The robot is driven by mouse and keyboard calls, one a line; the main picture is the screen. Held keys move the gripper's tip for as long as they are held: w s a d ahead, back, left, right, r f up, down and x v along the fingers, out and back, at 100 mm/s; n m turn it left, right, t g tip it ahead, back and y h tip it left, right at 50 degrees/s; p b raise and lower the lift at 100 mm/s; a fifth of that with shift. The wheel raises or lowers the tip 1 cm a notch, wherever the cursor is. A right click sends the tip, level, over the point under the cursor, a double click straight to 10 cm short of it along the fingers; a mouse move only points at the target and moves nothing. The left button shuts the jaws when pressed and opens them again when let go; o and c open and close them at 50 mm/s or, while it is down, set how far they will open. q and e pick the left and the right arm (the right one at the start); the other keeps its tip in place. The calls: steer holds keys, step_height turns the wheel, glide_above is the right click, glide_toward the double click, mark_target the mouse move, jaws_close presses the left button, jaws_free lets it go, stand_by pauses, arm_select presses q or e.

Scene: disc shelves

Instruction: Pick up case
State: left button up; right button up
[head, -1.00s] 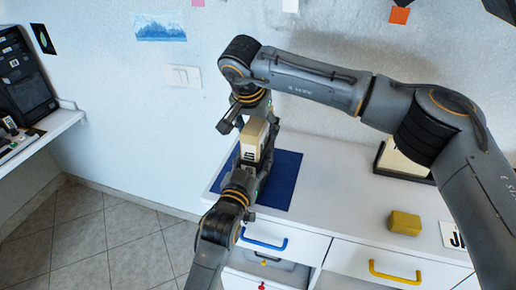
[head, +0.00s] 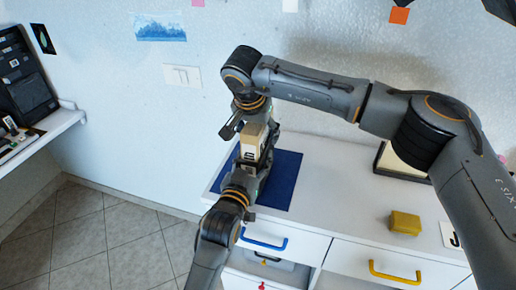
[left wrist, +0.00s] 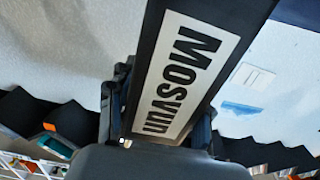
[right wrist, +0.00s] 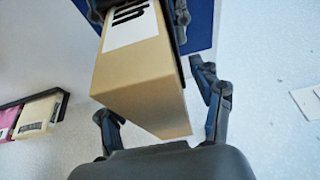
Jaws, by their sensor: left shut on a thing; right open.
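The case (head: 250,146) is a tan box with a white label, held upright above the blue mat (head: 284,190) in the head view. My left gripper (head: 254,172) is shut on it from below. In the left wrist view the case (left wrist: 228,35) looks dark, its label reads "Mosvun", and it stands between the fingers. My right gripper (head: 246,116) is at the case's upper end. In the right wrist view the open fingers of my right gripper (right wrist: 162,112) are on either side of the tan case (right wrist: 140,85). Contact there cannot be told.
The white counter (head: 335,190) has drawers with a blue handle (head: 264,243) and a yellow handle (head: 394,272). A yellow block (head: 404,223) and a framed item (head: 398,162) stand to the right. The wall is close behind. Another shelf (head: 48,130) is at the left.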

jaws_close()
stand_by(0.4)
step_height(320, 180, up, 19)
steer(key=shift+f, duration=0.2)
arm_select(q)
steer(key=o, duration=1.3)
steer(key=shift+c, duration=0.2)
